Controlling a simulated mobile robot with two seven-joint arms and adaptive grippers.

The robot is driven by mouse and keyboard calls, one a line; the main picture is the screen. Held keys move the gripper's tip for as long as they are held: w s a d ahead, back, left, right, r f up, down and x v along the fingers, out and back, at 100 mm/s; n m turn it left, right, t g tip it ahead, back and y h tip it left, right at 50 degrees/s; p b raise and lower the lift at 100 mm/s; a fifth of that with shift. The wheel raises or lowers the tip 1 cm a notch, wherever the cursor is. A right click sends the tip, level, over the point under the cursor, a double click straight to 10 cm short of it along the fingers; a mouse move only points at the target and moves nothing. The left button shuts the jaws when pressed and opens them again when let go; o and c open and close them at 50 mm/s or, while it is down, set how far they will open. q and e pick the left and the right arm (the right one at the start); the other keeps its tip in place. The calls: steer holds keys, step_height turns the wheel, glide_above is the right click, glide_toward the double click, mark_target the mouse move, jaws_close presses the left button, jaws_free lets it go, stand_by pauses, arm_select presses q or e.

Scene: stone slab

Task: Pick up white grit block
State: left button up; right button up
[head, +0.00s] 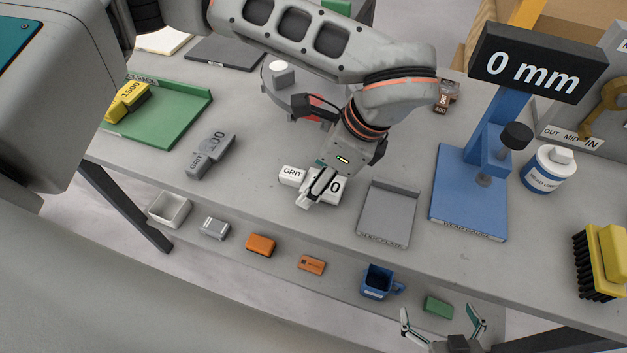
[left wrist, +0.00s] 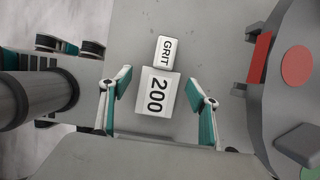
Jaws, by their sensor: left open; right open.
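The white grit block (head: 293,176) lies on the stone-grey table in the head view, partly hidden by my left gripper (head: 318,190). In the left wrist view the block (left wrist: 155,95) shows a small part marked GRIT and a larger part marked 200. My left gripper (left wrist: 160,80) is open there, with one finger on each side of the block and gaps between. I cannot tell how far the fingertips are above the table. My right gripper (head: 438,318) is open and empty at the bottom of the head view, apart from the block.
A grey grit block (head: 210,155) lies to the left, and a yellow block (head: 127,101) sits on a green tray (head: 180,118). A grey glass plate (head: 388,213) and a blue wear gauge (head: 468,215) stand to the right. A lower shelf holds a blue mug (head: 376,282) and small items.

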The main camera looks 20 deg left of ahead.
arm_select(q)
steer(key=shift+f, duration=0.1)
steer(key=c, duration=1.4)
